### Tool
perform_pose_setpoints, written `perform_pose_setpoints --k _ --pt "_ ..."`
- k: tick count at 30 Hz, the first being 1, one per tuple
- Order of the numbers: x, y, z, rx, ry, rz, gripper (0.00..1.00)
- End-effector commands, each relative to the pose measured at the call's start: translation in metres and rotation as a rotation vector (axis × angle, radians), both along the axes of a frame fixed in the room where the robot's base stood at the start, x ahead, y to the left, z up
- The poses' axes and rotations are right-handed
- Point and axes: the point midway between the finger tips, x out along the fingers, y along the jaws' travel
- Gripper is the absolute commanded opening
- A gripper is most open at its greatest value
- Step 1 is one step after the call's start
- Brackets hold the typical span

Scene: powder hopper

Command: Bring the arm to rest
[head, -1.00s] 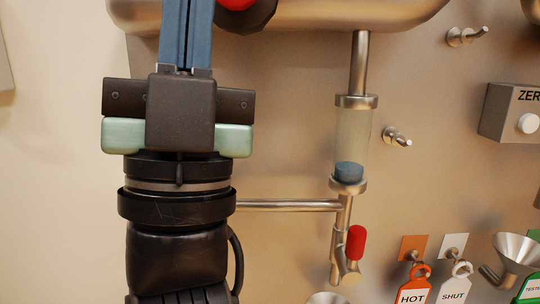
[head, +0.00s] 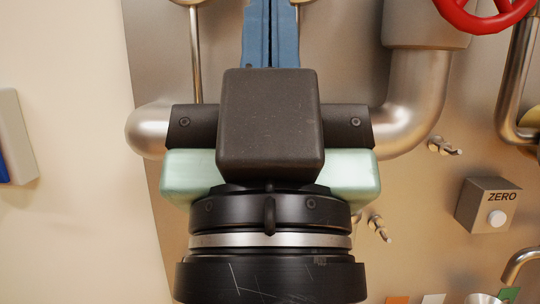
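My gripper (head: 271,12) is large in the middle of the head view, with its blue fingers pointing up. The two fingers lie side by side with only a thin dark line between them, so they look shut. Their tips run up to the top edge of the picture, and nothing shows held between them. The gripper body and wrist cover much of the steel panel (head: 350,50) behind. The sight tube seen earlier is out of view or hidden.
A thick steel pipe elbow (head: 415,95) passes behind my gripper on the right. A red handwheel (head: 485,20) is at the upper right. A grey ZERO box (head: 488,205) with a white button and small pegs (head: 444,146) stick out. Bare pale wall (head: 80,100) lies left.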

Motion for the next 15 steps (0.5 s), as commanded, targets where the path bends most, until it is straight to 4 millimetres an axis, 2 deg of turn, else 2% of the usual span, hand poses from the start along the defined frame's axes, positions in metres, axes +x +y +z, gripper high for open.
perform_pose_setpoints --k 1,15 --pt "0.0 0.0 0.033 -0.001 0.0 0.001 0.0" --pt "0.0 0.001 0.171 -0.001 0.0 0.002 0.0"
